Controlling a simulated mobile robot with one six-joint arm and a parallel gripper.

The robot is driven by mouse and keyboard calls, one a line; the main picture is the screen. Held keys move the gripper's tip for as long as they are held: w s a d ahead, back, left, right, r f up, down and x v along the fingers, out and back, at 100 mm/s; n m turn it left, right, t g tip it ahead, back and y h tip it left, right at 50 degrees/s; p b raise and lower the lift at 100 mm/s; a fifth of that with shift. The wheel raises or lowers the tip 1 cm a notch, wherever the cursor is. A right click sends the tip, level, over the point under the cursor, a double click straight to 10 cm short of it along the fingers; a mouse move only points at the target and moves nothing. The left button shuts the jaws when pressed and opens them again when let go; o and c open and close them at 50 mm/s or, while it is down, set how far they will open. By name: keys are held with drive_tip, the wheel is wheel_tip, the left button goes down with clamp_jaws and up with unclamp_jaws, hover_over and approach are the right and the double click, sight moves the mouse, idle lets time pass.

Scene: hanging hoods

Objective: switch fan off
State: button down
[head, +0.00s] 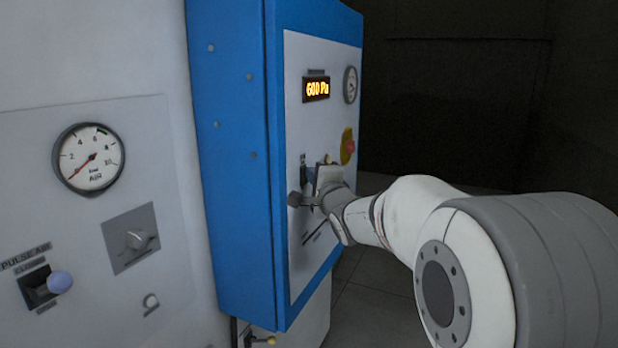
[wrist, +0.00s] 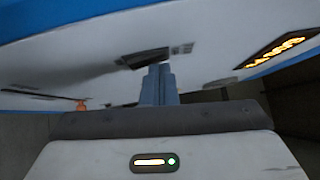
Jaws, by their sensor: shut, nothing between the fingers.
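A white control panel (head: 308,130) on a blue cabinet faces my arm. A dark switch (head: 304,173) with a small unreadable label sits low on it; I cannot be sure it is the fan switch. A dark round knob (head: 294,199) shows just below, left of my gripper. My gripper (head: 321,180) is at the panel, right beside these parts, and hides some of them. In the wrist view my gripper (wrist: 158,72) is shut and empty, its tips just in front of a dark lever-like part (wrist: 143,58). Whether they touch is unclear.
The panel has a lit 600 Pa display (head: 316,89), a gauge (head: 350,84) and a yellow-and-red switch (head: 347,146). Dark floor lies open at right.

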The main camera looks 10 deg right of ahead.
drive_tip(key=s+d+r, duration=0.1)
drive_tip(key=s+d, duration=0.3)
drive_tip(key=s, duration=0.8)
drive_tip(key=shift+d+r, duration=0.15)
drive_tip(key=shift+d, duration=0.2)
drive_tip(key=shift+s, duration=0.1)
drive_tip(key=s+d+f+n+g+h+b, duration=0.2)
drive_tip(key=s+f+n+g+h, duration=0.45)
drive_tip(key=f, duration=0.75)
drive_tip(key=s+a+f+n+g+y, duration=0.1)
drive_tip(key=s+a+f+n+g, duration=0.1)
drive_tip(key=s, duration=0.4)
drive_tip(key=s+a+f+n+g+y+b, duration=0.1)
drive_tip(key=s+a+f+n+g, duration=0.1)
drive_tip(key=s+f+n+g, duration=0.2)
drive_tip(key=s+a+f+n+g+y, duration=0.1)
drive_tip(key=s+a+f+n+g, duration=0.1)
drive_tip(key=s, duration=0.7)
wheel_tip(320, 180, down, 4)
drive_tip(key=n+g, duration=0.1)
drive_tip(key=n, duration=0.1)
drive_tip(key=shift+s+a+r+n, duration=0.15)
drive_tip(key=shift+s+a+n, duration=0.1)
drive_tip(key=shift+n, duration=0.1)
